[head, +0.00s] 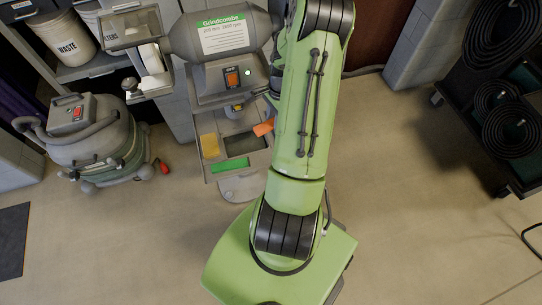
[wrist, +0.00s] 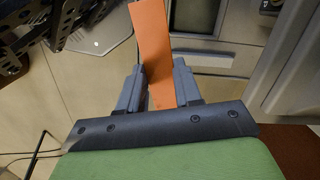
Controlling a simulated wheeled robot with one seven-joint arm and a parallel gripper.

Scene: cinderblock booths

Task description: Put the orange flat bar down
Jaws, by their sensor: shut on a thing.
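The orange flat bar (wrist: 165,45) stands out between the jaws of my gripper (wrist: 160,85) in the wrist view. My gripper is shut on it, and the bar reaches up past the fingertips to the top edge of the picture. In the head view a short piece of the orange bar (head: 264,128) shows just left of my green arm. My arm hides the gripper's jaws and the rest of the bar there. The bar is held beside the grey grinder stand, near its open tray.
The grinder (head: 215,40) stands at the upper middle, with an open tray (head: 212,178) below it holding a yellow and a green piece. A grey vacuum (head: 95,135) stands left. A dark rack with black coils (head: 510,130) stands right.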

